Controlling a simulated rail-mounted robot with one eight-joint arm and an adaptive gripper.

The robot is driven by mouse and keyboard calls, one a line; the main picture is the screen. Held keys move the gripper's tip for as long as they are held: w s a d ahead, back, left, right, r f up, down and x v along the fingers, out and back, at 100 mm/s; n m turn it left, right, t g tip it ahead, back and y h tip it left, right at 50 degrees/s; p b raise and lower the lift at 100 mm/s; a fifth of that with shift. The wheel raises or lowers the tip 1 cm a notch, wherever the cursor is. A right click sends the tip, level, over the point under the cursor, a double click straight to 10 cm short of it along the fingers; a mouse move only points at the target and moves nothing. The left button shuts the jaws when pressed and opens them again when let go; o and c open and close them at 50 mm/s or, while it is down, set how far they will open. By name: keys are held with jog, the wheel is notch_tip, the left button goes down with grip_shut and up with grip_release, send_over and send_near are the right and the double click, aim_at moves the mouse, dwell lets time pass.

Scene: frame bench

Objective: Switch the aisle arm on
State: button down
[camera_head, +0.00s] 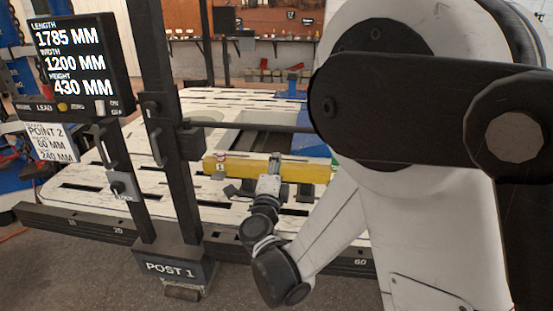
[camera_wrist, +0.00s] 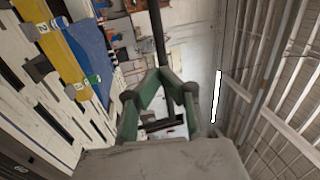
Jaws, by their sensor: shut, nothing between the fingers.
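My gripper (camera_head: 274,163) is in front of the bench, before the yellow beam, pointing up. In the wrist view its green fingers (camera_wrist: 160,76) are shut with nothing between them. A dark bar (camera_wrist: 157,35) runs up from behind the fingertips; I cannot tell whether they touch it. In the head view a dark horizontal arm (camera_head: 250,127) reaches right from the post marked POST 1 (camera_head: 172,170), above and apart from my gripper. Its far end is hidden behind my arm. I cannot tell whether it is the aisle arm. A small switch marked ON and OFF (camera_head: 100,108) sits under the display.
The display (camera_head: 72,55) reads 1785, 1200 and 430 MM. A yellow button (camera_head: 62,106) and a POINT 2 sign (camera_head: 50,143) are near it. The yellow beam (camera_head: 300,172) lies across the slotted white bench (camera_head: 100,180). Open floor (camera_head: 80,265) lies in front.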

aim_at(282, 131)
jog(key=b+x, duration=0.1)
jog(key=x, duration=1)
jog(key=shift+w+a+r, duration=0.1)
jog(key=shift+w, duration=0.2)
